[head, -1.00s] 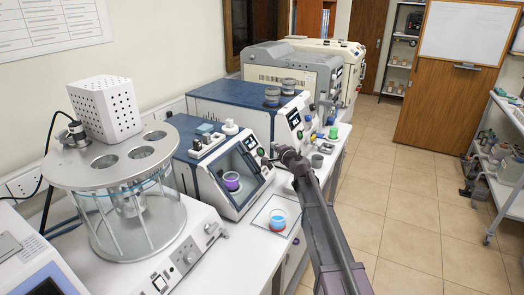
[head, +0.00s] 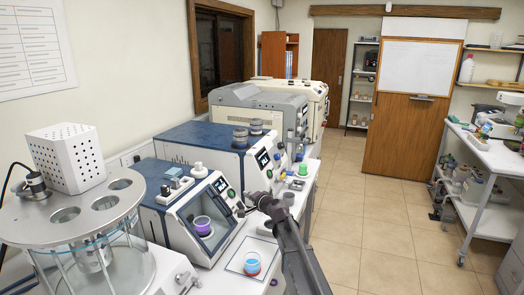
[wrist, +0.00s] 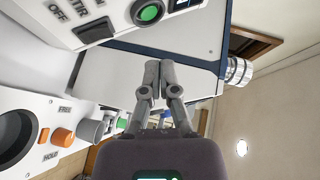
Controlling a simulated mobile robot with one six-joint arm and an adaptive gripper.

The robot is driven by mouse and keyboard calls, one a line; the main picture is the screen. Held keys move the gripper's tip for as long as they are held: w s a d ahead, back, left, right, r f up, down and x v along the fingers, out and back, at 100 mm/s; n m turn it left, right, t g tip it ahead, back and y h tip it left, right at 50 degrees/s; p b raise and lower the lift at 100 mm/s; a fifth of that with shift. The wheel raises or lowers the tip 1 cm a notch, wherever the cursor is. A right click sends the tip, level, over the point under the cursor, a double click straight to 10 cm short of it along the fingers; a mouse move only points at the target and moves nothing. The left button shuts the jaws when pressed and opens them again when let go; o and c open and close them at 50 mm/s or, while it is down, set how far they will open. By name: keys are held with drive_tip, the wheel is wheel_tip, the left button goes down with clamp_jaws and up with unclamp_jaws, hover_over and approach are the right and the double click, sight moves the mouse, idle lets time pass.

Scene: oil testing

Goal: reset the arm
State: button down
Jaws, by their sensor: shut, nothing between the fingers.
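My gripper (wrist: 158,70) is shut and empty in the wrist view, its two fingers together, in front of a white and blue machine front. In the head view my arm reaches up over the bench's right edge, and its end is by the machines. A purple cup (head: 203,226) sits inside the open-fronted blue and white machine (head: 186,220) to the left.
A glass apparatus with a round metal top (head: 75,212) stands at the near left. More machines (head: 262,105) line the bench behind. Small bottles and cups (head: 303,170) stand near the arm's end. The tiled floor (head: 375,215) is clear to the right, before a white shelf cart (head: 480,160).

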drive_tip(key=s+d+f+n+g+h, duration=0.1)
drive_tip(key=s+d+f+n+g, duration=0.1)
drive_tip(key=s, duration=0.4)
drive_tip(key=s+d+f+n+g+h, duration=0.1)
drive_tip(key=s+d+f+n+g, duration=0.1)
drive_tip(key=s+d+f, duration=0.2)
drive_tip(key=s+d+f+n+g+h, duration=0.1)
drive_tip(key=s+d+f, duration=0.3)
drive_tip(key=s, duration=0.4)
drive_tip(key=shift+s+f+n+g, duration=0.1)
drive_tip(key=shift+n+g, duration=0.7)
drive_tip(key=shift+g, duration=0.1)
drive_tip(key=s+d+f+g+h, duration=0.2)
drive_tip(key=s+d+h, duration=0.1)
drive_tip(key=s+d, duration=0.4)
drive_tip(key=s+d+f+n+g+h, duration=0.1)
drive_tip(key=s+d+f+g+h, duration=0.2)
drive_tip(key=s+d, duration=0.5)
drive_tip(key=s+h, duration=0.1)
drive_tip(key=s, duration=0.3)
drive_tip(key=shift+d+g, duration=0.15)
drive_tip(key=shift+g, duration=0.15)
